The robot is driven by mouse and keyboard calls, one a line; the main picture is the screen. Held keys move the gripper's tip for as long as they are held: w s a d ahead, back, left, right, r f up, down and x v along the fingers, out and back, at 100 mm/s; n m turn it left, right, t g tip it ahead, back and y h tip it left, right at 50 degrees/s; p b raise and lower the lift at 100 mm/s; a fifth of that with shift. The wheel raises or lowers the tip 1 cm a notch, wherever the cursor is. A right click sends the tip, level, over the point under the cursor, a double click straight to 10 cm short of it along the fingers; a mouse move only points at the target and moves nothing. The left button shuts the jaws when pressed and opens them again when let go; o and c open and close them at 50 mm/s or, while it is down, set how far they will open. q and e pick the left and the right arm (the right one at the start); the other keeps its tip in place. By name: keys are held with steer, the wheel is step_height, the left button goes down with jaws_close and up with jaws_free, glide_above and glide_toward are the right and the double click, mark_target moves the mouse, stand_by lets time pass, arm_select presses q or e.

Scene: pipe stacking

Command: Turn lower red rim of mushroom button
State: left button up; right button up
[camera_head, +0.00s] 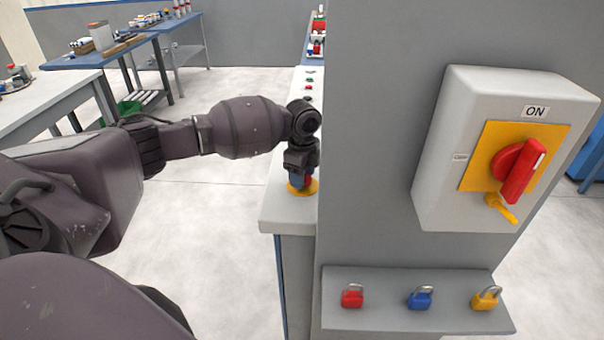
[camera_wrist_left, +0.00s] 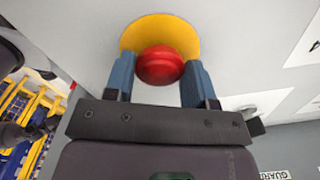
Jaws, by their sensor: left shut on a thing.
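The red mushroom button (camera_wrist_left: 159,66) sits on a round yellow plate (camera_wrist_left: 170,30) on the pale grey panel in the left wrist view. My left gripper (camera_wrist_left: 159,78) has one blue fingertip on each side of the button and is shut on it. In the head view my left gripper (camera_head: 300,178) reaches down over the yellow plate (camera_head: 303,189) at the near end of the pale console (camera_head: 284,213). The gripper hides the red button there. How the fingers meet the lower rim cannot be told. My right gripper is not in view.
A grey pillar (camera_head: 375,150) stands just right of the gripper, with a switch box (camera_head: 440,150) marked ON. Red (camera_head: 352,298), blue (camera_head: 420,299) and yellow (camera_head: 485,299) padlocks sit on a shelf. More small buttons (camera_head: 309,86) lie farther along the console.

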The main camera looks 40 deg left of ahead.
arm_select(q)
steer(key=o, duration=0.8)
steer(key=shift+f, duration=0.1)
steer(key=shift+c, duration=0.2)
steer(key=shift+o, duration=0.8)
step_height(320, 180, up, 10)
steer(key=shift+f+p, duration=0.2)
steer(key=shift+p, duration=0.35)
steer(key=shift+r, duration=0.65)
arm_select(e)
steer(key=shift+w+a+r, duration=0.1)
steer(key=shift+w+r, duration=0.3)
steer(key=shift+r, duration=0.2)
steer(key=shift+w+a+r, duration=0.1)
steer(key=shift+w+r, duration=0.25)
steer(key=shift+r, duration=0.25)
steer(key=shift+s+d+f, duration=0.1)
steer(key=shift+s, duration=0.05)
